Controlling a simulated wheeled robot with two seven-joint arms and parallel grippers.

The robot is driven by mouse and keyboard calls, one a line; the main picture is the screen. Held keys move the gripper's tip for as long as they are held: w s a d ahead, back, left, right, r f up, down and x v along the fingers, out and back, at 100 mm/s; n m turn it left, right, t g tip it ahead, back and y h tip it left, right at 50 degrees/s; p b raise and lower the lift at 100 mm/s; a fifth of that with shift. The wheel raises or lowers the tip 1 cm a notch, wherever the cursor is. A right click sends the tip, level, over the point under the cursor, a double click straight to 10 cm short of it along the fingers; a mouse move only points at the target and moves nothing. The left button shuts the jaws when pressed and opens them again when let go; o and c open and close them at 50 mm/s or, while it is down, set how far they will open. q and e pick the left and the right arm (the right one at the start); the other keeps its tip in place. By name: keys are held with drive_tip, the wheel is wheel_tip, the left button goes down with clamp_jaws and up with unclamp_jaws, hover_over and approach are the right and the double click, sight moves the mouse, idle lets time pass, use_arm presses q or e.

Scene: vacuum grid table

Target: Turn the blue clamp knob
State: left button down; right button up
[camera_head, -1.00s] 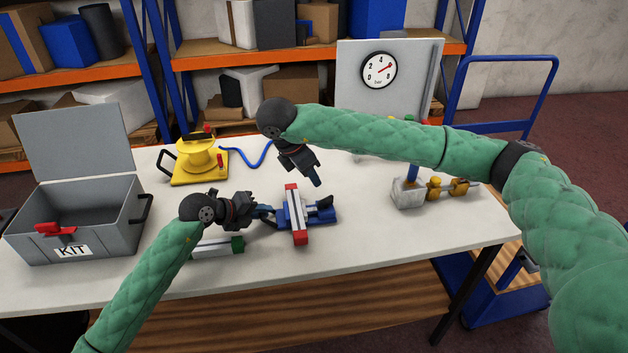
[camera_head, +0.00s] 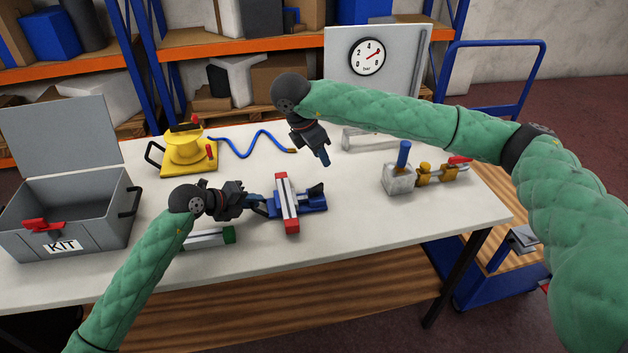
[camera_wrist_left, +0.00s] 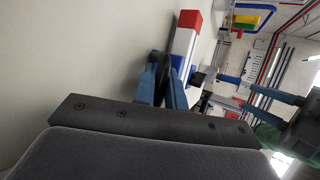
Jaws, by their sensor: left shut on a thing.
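The blue clamp (camera_head: 311,203) lies on the table, with a white bar (camera_head: 286,201) with red ends across it. My left gripper (camera_head: 259,205) is at the clamp's left end, shut on a dark knob. In the left wrist view the two blue fingers (camera_wrist_left: 165,82) pinch this dark knob (camera_wrist_left: 162,72), mostly hidden between them. The bar (camera_wrist_left: 183,42) shows just beyond the fingers. My right gripper (camera_head: 325,160) hangs above and behind the clamp, apart from it; its finger gap cannot be made out.
A bar with a green end (camera_head: 208,239) lies in front of my left gripper. The grey KIT box (camera_head: 105,224) stands open at left. A yellow device (camera_head: 186,150) with a blue hose is behind. A grey block fixture (camera_head: 399,181) stands right. A gauge panel (camera_head: 392,75) stands at the back.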

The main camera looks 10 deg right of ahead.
sight(316, 186)
drive_tip(key=f+m+y, duration=0.1)
drive_tip(key=f+m, duration=0.2)
drive_tip(key=m, duration=0.8)
drive_tip(key=f+m+y, duration=0.1)
drive_tip(key=f+m, duration=0.3)
drive_tip(key=m, duration=0.7)
drive_tip(key=w+f+m+y, duration=0.1)
drive_tip(key=f+m, duration=0.3)
drive_tip(key=m, duration=0.7)
drive_tip(key=shift+a+m+g+y, duration=0.35)
drive_tip(key=shift+m+g+y, duration=0.05)
drive_tip(key=shift+y, duration=0.2)
